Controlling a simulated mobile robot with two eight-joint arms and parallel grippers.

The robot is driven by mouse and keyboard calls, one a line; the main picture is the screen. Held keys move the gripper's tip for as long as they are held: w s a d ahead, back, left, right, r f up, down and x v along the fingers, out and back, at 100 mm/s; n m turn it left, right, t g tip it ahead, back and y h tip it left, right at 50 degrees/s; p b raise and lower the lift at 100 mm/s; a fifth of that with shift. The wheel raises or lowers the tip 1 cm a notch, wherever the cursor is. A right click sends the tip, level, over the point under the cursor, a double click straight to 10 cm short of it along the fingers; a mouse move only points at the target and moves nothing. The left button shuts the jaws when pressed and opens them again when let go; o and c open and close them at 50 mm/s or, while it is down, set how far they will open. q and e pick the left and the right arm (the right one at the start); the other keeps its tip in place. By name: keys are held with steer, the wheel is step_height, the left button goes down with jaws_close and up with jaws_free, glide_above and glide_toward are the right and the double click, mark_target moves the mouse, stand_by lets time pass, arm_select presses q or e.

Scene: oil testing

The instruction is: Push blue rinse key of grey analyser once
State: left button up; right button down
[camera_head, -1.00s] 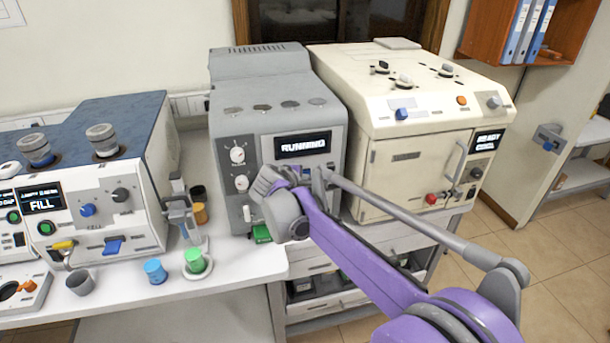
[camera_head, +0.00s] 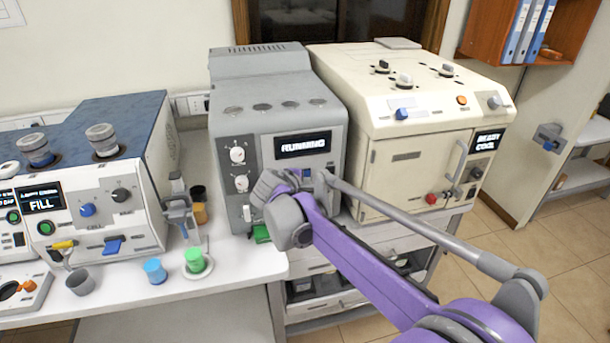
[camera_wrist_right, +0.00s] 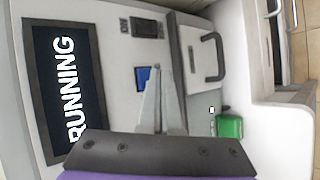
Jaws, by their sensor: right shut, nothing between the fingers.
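The grey analyser (camera_head: 262,122) stands upright in the middle, with its screen (camera_head: 303,145) reading RUNNING. Its blue rinse key (camera_wrist_right: 142,77) shows in the right wrist view, beside the screen. A small part of the key (camera_head: 306,173) shows in the head view, just above my right wrist. My right gripper (camera_wrist_right: 158,72) is shut and empty. Its fingertips are close beside the key, on the side away from the screen; I cannot tell whether they touch it. In the head view, my wrist hides the fingertips and the lower panel. My left gripper is not in view.
A dark switch (camera_wrist_right: 147,27) and a grey handle (camera_wrist_right: 214,57) flank the key. A green object (camera_wrist_right: 230,126) sits at the analyser's foot. The cream machine (camera_head: 405,150) stands close on the right, and cups (camera_head: 155,271) stand on the left bench.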

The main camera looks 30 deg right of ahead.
steer(key=s, duration=0.2)
steer(key=s+a, duration=0.1)
steer(key=s, duration=0.2)
stand_by(0.3)
steer(key=shift+a, duration=0.1)
stand_by(0.6)
steer(key=s+a+f+m+y, duration=0.2)
steer(key=s+a+f+m, duration=0.1)
steer(key=s, duration=0.5)
steer(key=s+a+f+m+g+y, duration=0.1)
steer(key=s+a+f+m+y, duration=0.2)
steer(key=s+a+f, duration=0.3)
steer(key=s+a+f+m+y, duration=0.3)
steer(key=s+a+f, duration=0.1)
steer(key=s, duration=0.7)
steer(key=shift+a+f+m+g, duration=0.25)
steer(key=shift+f+m+g, duration=0.15)
steer(key=shift+f, duration=0.35)
